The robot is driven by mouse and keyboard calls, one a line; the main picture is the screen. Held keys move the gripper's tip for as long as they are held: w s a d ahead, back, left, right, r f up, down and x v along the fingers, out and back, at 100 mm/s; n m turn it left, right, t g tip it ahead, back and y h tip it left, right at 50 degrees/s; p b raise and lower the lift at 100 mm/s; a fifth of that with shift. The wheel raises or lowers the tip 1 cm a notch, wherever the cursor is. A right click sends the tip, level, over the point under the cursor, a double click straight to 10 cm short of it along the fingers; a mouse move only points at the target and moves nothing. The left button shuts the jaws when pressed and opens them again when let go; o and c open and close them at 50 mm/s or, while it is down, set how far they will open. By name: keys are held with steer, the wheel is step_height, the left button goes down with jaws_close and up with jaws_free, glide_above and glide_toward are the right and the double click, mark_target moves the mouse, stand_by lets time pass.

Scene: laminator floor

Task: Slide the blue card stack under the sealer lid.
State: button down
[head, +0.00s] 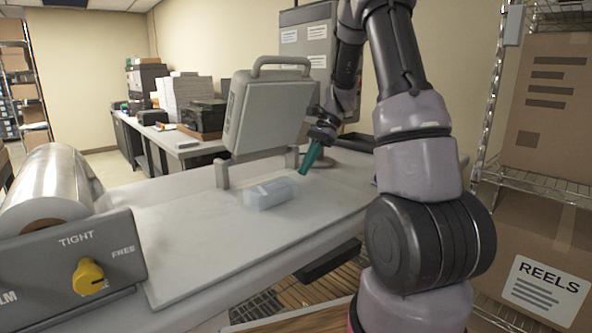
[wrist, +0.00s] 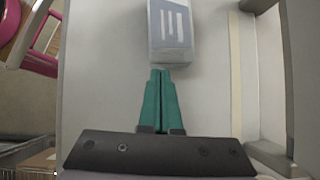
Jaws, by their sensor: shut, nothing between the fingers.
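The blue card stack (head: 270,193) is a pale blue block that looks wrapped in clear film, lying flat on the grey worktop in front of the sealer. In the wrist view the stack (wrist: 170,30) shows a label with white bars, just beyond my fingertips. The sealer lid (head: 266,112), a grey slab with a handle on top, stands raised behind the stack. My gripper (head: 304,172) has teal fingers, pressed together and empty, pointing down to the right of the stack. In the wrist view the fingertips (wrist: 160,72) are close to its near end; whether they touch is unclear.
A film roll (head: 50,190) and a panel with a yellow knob (head: 88,277) stand at the left of the worktop (head: 185,240). The worktop's front left part is clear. A wire rack with boxes (head: 548,110) is at the right.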

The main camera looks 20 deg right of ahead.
mark_target(271, 189)
steer(key=s+a, duration=0.1)
steer(key=a, duration=0.2)
steer(key=s+a, duration=0.1)
steer(key=a, duration=0.2)
steer(key=s+a, duration=0.1)
steer(key=a, duration=0.2)
steer(key=shift+s+a, duration=0.15)
steer(key=shift+a, duration=0.15)
steer(key=shift+s+a+f, duration=0.1)
steer(key=shift+f, duration=0.75)
steer(key=d, duration=0.2)
steer(key=w+d, duration=0.1)
steer(key=d, duration=0.2)
steer(key=w+d, duration=0.1)
steer(key=d, duration=0.2)
steer(key=shift+w+d+f, duration=0.1)
steer(key=shift+w, duration=0.15)
